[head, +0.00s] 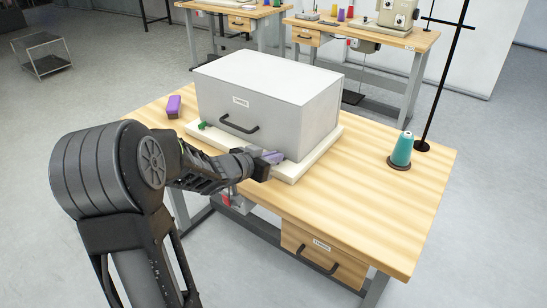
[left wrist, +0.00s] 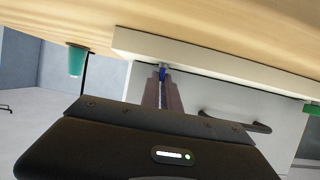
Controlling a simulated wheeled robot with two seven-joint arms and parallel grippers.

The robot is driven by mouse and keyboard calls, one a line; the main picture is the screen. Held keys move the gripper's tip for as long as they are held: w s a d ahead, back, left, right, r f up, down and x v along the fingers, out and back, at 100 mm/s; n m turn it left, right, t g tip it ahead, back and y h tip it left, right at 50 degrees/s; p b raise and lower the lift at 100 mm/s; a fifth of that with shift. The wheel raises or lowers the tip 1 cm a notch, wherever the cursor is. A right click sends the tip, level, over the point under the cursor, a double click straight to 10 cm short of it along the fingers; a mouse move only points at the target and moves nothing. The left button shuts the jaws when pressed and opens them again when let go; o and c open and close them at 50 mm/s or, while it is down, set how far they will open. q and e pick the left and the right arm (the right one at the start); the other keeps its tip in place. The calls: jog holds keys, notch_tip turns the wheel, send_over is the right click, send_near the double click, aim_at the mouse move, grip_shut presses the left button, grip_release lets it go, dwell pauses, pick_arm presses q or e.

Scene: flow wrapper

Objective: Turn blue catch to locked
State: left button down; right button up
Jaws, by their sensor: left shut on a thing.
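The blue catch (left wrist: 162,73) shows as a small blue piece at the front lower edge of the grey box (head: 290,118), just above its white base (head: 295,172). My left gripper (head: 275,157) reaches the right part of the box front. Its fingers (left wrist: 161,84) are shut on the blue catch in the left wrist view. In the head view the gripper hides the catch, and I cannot tell its turn position. A green catch (head: 202,125) is at the left end of the box front; it also shows in the left wrist view (left wrist: 311,108). My right gripper is out of view.
The box front has a black handle (head: 239,124). A teal thread cone (head: 402,149) and a black pole (head: 440,85) stand at the right. The table's front right is clear.

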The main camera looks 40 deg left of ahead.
pick_arm(q)
jog(key=shift+f, duration=0.15)
jog(key=c, duration=1.9)
grip_release()
jog(key=shift+s+r+p, duration=0.3)
jog(key=shift+s+r, duration=0.05)
jog(key=shift+s, duration=0.15)
jog(key=p+v, duration=0.2)
jog(key=v, duration=0.4)
jog(key=shift+w, duration=0.1)
jog(key=shift+s+r, duration=0.1)
jog(key=shift+s, duration=0.35)
